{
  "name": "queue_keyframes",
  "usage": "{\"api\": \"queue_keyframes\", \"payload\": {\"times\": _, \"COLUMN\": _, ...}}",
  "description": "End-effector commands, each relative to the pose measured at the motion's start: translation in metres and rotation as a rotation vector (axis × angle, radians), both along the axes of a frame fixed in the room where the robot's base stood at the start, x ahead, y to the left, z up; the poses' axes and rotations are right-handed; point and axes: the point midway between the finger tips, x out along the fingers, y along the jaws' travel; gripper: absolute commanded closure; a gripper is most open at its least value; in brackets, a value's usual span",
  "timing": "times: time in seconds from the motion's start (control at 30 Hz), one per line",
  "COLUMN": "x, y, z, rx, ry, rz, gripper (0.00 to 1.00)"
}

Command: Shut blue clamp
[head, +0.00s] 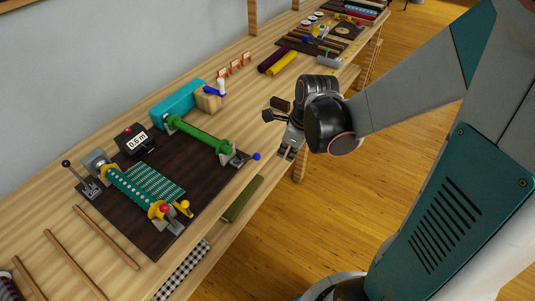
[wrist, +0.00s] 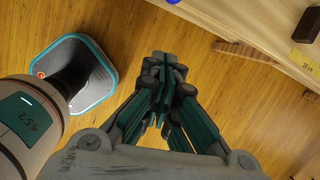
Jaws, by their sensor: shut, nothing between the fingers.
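A grey clamp (head: 237,160) with a blue ball knob (head: 256,156) sits at the right corner of the dark board, at the near end of the green roller (head: 198,133). Its lever sticks out to the right, toward the table's front edge. My gripper (head: 287,153) is to the right of the knob, apart from it, pointing down by the table's front edge. In the wrist view my gripper (wrist: 164,75) has its fingers together and empty, with floor behind them. A blue spot (wrist: 173,2), probably the knob, is cut off at the top there.
The dark board (head: 215,185) also carries a teal-striped roller (head: 145,188), a black-knobbed lever (head: 66,164) and a yellow knob (head: 185,204). A 0.6 m display (head: 136,141) and teal box (head: 178,100) stand behind. A dark block (head: 280,103) lies near my wrist.

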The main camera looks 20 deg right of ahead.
Motion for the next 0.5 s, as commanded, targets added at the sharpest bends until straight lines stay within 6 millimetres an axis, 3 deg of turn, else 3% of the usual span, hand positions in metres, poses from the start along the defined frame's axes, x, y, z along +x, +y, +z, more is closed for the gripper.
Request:
{"api": "queue_keyframes", "payload": {"times": 0.17, "x": 0.003, "y": 0.001, "z": -0.010, "rx": 0.000, "ry": 0.000, "rz": 0.002, "gripper": 1.00}}
{"api": "queue_keyframes", "payload": {"times": 0.5, "x": 0.017, "y": 0.007, "z": -0.068, "rx": 0.000, "ry": 0.000, "rz": 0.002, "gripper": 1.00}}
